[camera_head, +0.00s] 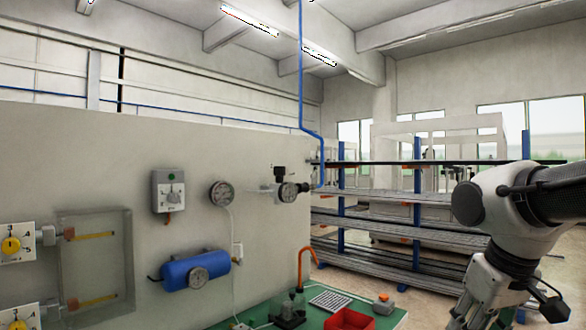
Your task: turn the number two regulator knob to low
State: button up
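Two yellow knobs sit on white plates at the left edge of the pale wall panel: an upper knob (11,245) and a lower knob (18,325), cut off by the frame's bottom. A grey box with a dial knob (171,197) is mounted further right on the panel. A dark regulator-like fitting with a round face (288,192) sits near the panel's right end. I cannot read which one is number two or any low mark. My gripper (478,318) hangs at the lower right, far from the knobs, partly cut off; its fingertips are not clear.
A clear box (95,225) stands out from the panel beside the yellow knobs. A round gauge (221,193) and a blue tank (195,271) are on the panel. A green bench (388,318) below bears a red tray (350,319). Shelving (385,235) stands behind.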

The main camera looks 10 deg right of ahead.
aim_at(278, 170)
jog(key=i+l+u, duration=0.45)
jog(key=l, duration=0.15)
jog(key=i+l+u, duration=0.2)
jog(key=l, duration=0.15)
jog(key=k, duration=0.1)
